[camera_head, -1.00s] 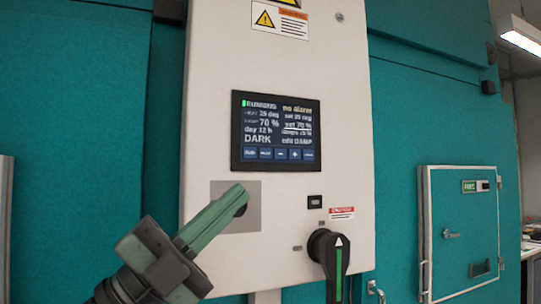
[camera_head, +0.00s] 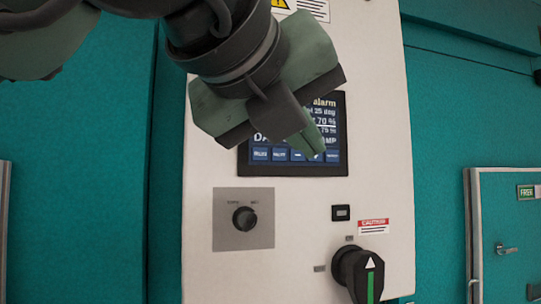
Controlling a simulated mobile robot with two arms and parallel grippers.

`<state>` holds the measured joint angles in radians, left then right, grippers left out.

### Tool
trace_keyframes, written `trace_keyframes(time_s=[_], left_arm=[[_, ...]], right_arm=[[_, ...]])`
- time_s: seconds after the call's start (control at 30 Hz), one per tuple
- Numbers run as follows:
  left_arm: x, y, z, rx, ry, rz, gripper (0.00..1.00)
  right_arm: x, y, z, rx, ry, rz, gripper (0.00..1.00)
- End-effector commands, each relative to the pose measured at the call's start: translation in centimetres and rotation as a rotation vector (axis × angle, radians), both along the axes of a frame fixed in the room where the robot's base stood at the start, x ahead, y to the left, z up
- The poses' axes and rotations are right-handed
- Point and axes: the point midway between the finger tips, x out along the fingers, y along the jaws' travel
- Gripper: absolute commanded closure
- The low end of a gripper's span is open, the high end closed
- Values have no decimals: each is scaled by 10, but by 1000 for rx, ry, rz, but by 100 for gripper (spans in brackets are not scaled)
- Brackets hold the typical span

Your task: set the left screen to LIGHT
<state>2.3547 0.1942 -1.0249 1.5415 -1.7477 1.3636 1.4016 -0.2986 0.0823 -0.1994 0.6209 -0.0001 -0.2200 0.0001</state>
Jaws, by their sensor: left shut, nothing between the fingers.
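The screen (camera_head: 343,165) is on the white control cabinet, with a row of blue buttons along its bottom edge. My left gripper (camera_head: 315,153) is shut and empty. Its fingertips are in front of the lower right of the screen, over the button row; I cannot tell if they touch it. The gripper and wrist hide the screen's upper left and most of its text. "alarm", "70 %", the letters "DA" and "MP" still show. My right gripper is out of view.
Below the screen are a black knob (camera_head: 244,218) on a grey plate, a small black switch (camera_head: 341,212) and a large rotary handle (camera_head: 358,272) with a green stripe.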

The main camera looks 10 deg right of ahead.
Motion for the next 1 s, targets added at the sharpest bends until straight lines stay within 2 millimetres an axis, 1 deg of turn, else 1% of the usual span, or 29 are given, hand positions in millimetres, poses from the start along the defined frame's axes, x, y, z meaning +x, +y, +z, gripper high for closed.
trace_keyframes(time_s=[0.23,0.37,0.47,0.7,0.77,0.83,1.0], left_arm=[[1,0,0,0,2,-4,100],[8,0,2,-1,3,-5,100],[19,0,3,0,5,-5,100],[54,1,4,0,6,-5,100],[61,2,4,1,5,-6,100],[70,1,-1,-2,6,-6,100],[83,2,-1,-1,3,-7,100]], right_arm=[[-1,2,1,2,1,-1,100],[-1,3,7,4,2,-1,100],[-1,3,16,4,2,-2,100],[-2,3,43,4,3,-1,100],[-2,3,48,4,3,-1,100],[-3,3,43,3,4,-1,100],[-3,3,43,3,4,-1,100]])
